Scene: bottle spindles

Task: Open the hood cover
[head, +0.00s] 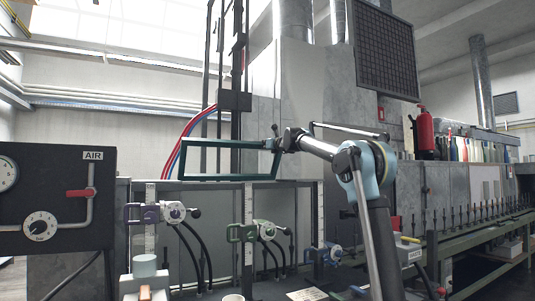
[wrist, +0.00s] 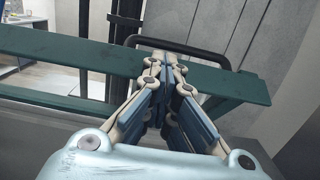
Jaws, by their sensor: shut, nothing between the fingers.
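The hood cover (head: 230,177) shows in the head view as a dark green rectangular frame with a see-through middle, tilted above the grey cabinet. In the wrist view its green bar (wrist: 60,50) runs across the picture. A dark bent handle (wrist: 205,52) shows just beyond my fingertips. My gripper (wrist: 168,58) is shut and empty, with its fingers over the green bar near the handle. I cannot tell whether they touch either one. In the head view my gripper (head: 275,138) is at the frame's upper right corner.
A black panel (head: 60,200) with a gauge and a red-handled AIR valve stands at left. Several clamp-like fixtures with black hoses line the cabinet front below the cover. A green-framed bench (head: 490,235) with many spindles and a red extinguisher (head: 425,133) are at right.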

